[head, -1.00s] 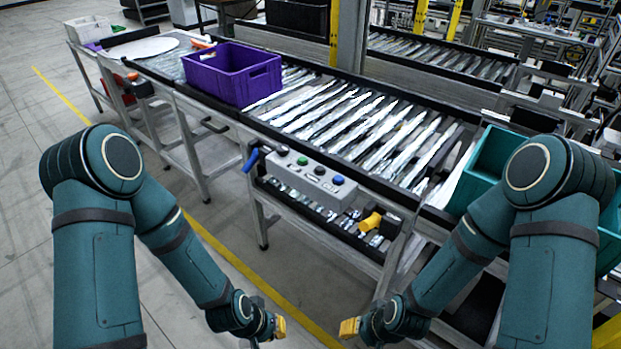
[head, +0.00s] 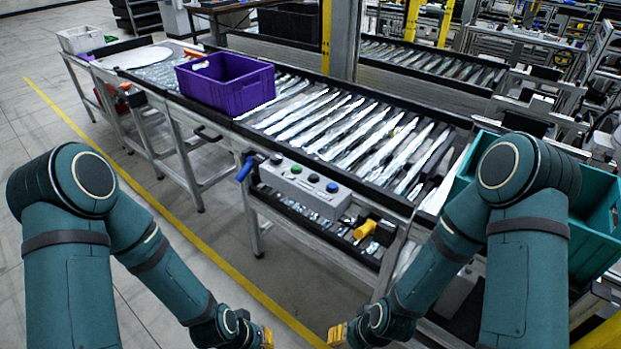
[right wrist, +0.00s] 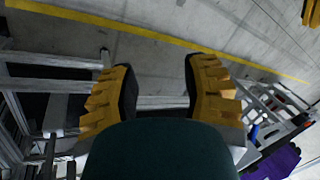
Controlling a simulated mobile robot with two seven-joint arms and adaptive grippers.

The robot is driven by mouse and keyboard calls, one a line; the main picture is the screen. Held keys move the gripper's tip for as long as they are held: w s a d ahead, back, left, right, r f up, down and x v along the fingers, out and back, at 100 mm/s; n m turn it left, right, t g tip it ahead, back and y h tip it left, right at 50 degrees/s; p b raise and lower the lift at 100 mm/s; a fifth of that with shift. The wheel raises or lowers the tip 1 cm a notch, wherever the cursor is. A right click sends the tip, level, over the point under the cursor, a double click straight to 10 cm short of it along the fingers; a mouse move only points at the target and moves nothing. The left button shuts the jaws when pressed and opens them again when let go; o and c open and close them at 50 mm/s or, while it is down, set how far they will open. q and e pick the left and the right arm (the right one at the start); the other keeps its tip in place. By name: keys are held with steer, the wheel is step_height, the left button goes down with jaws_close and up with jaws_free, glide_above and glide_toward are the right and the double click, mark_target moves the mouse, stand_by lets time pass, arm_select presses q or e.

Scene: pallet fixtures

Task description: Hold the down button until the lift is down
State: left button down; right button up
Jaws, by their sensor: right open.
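A grey control box (head: 305,187) is fixed to the front side of the roller conveyor (head: 340,130) in the head view. It carries a row of round buttons, dark or green ones and a blue button (head: 332,187) at its right end. I cannot read which is the down button or tell which part is the lift. My right gripper (head: 337,334) is low in front of the conveyor, apart from the box. In the right wrist view its yellow fingers (right wrist: 160,85) are spread and empty. My left gripper (head: 265,338) is at the bottom edge, partly cut off.
A purple crate (head: 225,82) stands on the conveyor, left of the box. A teal bin (head: 590,222) is at the right. A blue handle (head: 245,168) sticks out beside the box, and a yellow part (head: 365,229) below it. The floor in front is clear, with a yellow line (head: 215,250).

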stand_by(0.4)
jaws_close()
stand_by(1.1)
